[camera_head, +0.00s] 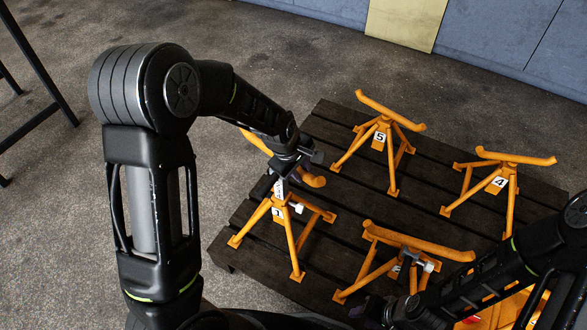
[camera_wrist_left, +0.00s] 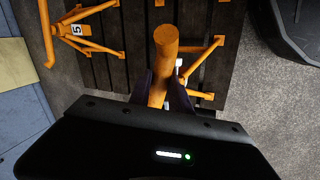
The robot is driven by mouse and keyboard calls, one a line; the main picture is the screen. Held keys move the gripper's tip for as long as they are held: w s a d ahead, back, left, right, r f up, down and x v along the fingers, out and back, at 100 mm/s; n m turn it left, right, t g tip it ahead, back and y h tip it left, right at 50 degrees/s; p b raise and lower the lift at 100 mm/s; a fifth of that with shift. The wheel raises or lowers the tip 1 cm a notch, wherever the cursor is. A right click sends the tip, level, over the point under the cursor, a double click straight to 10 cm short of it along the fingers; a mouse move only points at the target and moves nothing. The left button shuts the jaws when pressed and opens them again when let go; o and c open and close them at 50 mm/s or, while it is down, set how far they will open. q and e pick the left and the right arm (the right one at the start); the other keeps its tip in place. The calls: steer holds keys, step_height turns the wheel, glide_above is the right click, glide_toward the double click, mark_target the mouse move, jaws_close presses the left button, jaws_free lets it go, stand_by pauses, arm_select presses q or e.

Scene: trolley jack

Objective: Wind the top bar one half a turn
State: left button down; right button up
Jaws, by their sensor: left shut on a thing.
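The trolley jack labelled 1 (camera_head: 290,232) stands on the left part of a dark slatted pallet. Its orange top bar (camera_head: 314,181) runs from upper left to lower right, with its middle hidden behind my left gripper (camera_head: 290,172). My left gripper is shut on this top bar from above. In the left wrist view the bar (camera_wrist_left: 165,50) passes between the two dark fingers (camera_wrist_left: 166,90), its round end towards the camera. My right gripper (camera_head: 376,309) is low at the front, beside the front jack; its fingers are too dark to read.
The pallet (camera_head: 325,125) also bears jack 5 (camera_head: 380,137), jack 4 (camera_head: 500,182) and a front jack (camera_head: 418,242) whose label is hidden. More orange parts (camera_head: 510,308) show at bottom right behind my right arm. Bare floor lies left of the pallet; a blue wall stands behind.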

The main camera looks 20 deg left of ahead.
arm_select(q)
steer(key=shift+w+d+n+y+p, duration=0.3)
steer(key=shift+w+n+y+p, duration=0.1)
steer(key=shift+w+n+p, duration=0.6)
steer(key=shift+w+f+n+p, duration=0.1)
steer(key=shift+w+n+p, duration=0.2)
steer(key=shift+n, duration=0.5)
steer(key=shift+s, duration=0.15)
steer(key=c, duration=1.5)
jaws_free()
steer(key=shift+f, duration=0.1)
steer(key=o, duration=0.3)
steer(key=p+v, duration=0.1)
steer(key=v, duration=0.3)
steer(key=p+v, duration=0.1)
steer(key=v, duration=0.3)
steer(key=shift+d, duration=0.2)
